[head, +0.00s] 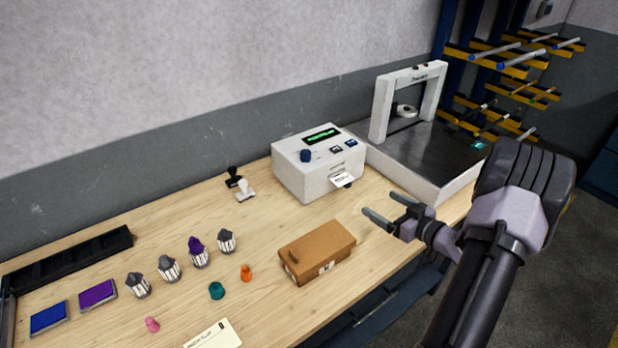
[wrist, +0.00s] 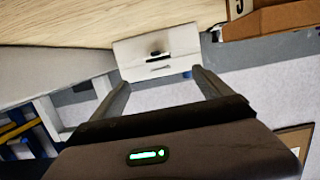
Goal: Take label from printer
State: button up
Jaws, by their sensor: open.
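The label printer (head: 318,163) is a white box with a green display and a dark blue knob, standing on the wooden bench in the head view. A small white label (head: 343,179) with dark print sticks out of its front slot. My gripper (head: 379,203) is open and empty, in front and to the right of the label, apart from it. In the wrist view my gripper's two fingers (wrist: 161,80) are spread.
A brown box (head: 317,252) lies on the bench (head: 210,295) before the printer. A scale-like device with a white arch (head: 378,105) stands right of the printer. Several small pots, caps and ink pads occupy the bench's left part.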

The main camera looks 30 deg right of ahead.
aim_at(345, 180)
jog(key=b+x, duration=0.1)
jog(key=x, duration=0.4)
jog(key=b+x, duration=0.2)
jog(key=x, duration=0.4)
jog(key=b+x, duration=0.2)
jog(key=x, duration=0.4)
jog(key=shift+w+d, duration=0.2)
jog(key=shift+d, duration=0.2)
jog(key=shift+r, duration=0.1)
jog(key=c, duration=1.4)
